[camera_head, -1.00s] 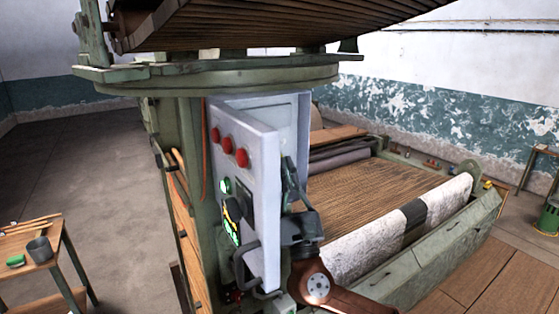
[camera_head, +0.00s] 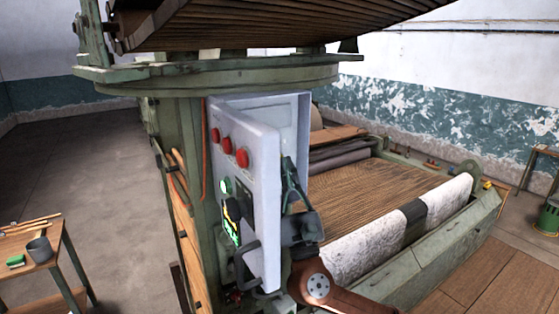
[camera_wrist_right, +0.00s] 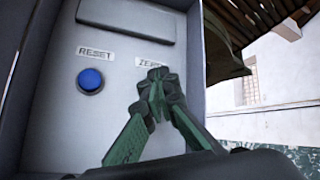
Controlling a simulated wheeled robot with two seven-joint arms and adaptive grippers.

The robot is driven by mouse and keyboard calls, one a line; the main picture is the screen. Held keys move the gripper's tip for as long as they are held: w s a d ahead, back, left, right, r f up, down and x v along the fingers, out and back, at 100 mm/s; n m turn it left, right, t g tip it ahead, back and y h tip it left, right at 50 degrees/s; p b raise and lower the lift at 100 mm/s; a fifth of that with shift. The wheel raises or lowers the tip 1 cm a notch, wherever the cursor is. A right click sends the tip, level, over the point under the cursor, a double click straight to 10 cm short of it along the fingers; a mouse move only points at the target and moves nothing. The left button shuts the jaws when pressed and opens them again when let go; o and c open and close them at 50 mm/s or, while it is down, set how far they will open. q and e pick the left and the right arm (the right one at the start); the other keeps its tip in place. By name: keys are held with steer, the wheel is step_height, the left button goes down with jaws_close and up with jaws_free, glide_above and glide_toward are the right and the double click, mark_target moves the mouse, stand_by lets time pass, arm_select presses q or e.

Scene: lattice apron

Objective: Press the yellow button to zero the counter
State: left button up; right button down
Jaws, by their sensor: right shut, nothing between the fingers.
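In the right wrist view a grey panel (camera_wrist_right: 110,120) carries a "ZERO" label (camera_wrist_right: 149,62) and a "RESET" label (camera_wrist_right: 94,52). A blue button (camera_wrist_right: 90,80) sits under "RESET". My right gripper (camera_wrist_right: 155,76) is shut and empty, its tips just below the "ZERO" label. No yellow button shows on this panel; the spot under "ZERO" is hidden by my fingers. I cannot tell whether the tips touch anything. My left gripper is out of view.
The box's left face has red buttons (camera_head: 227,145), a green button (camera_head: 225,185) and a handle (camera_head: 245,265). A small table (camera_head: 58,250) stands left on open floor.

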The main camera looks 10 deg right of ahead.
steer(key=shift+w, duration=0.2)
steer(key=shift+w+a, duration=0.15)
steer(key=shift+w, duration=0.05)
steer(key=shift+w+a, duration=0.15)
steer(key=shift+w, duration=0.35)
stand_by(0.8)
steer(key=shift+s, duration=0.15)
steer(key=shift+s+d+p, duration=0.3)
steer(key=shift+s, duration=0.45)
steer(key=s, duration=0.1)
steer(key=s+d+p, duration=0.1)
steer(key=s, duration=0.2)
steer(key=shift+s+d+p, duration=0.3)
steer(key=shift+s+d, duration=0.05)
steer(key=shift+d, duration=0.05)
stand_by(0.5)
